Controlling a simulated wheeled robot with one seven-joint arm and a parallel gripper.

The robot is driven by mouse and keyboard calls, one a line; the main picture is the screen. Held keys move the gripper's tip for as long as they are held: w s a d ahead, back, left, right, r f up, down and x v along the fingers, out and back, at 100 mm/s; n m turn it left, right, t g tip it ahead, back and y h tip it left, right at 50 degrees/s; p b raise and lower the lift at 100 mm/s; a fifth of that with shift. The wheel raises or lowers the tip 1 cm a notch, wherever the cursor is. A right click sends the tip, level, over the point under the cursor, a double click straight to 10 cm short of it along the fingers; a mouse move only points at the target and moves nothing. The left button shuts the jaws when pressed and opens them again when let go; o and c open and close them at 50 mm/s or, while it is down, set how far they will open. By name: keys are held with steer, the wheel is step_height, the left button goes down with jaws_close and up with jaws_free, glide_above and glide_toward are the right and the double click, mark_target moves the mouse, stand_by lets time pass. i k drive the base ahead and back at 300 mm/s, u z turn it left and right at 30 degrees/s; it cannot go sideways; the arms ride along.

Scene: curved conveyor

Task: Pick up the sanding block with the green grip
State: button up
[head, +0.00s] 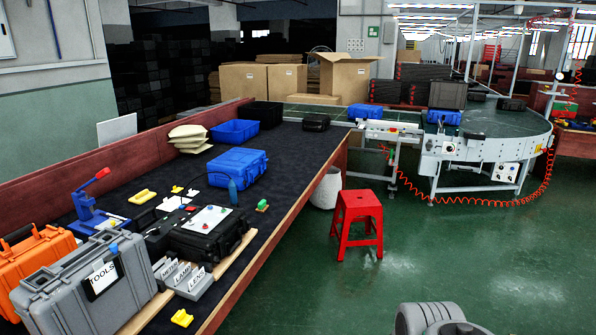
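A small block with a green top (262,205) and a reddish lower part lies on the dark bench top, near its right front edge. It looks like the sanding block with the green grip, though it is too small to see its details. It stands free, just right of an open black case with a light panel. A grey part of my arm shows at the bottom edge, far to the right of the block and off the bench. My gripper's fingers do not show.
The bench (312,160) carries a blue case (238,166), the black case (205,240), grey label holders (183,278) and a grey toolbox (85,290). A red stool (357,215) and a white bin (327,188) stand by the bench. Green floor is open at right, before the curved conveyor (490,125).

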mark_target(262, 206)
steer(key=i, duration=4.1)
steer(key=u, duration=4.5)
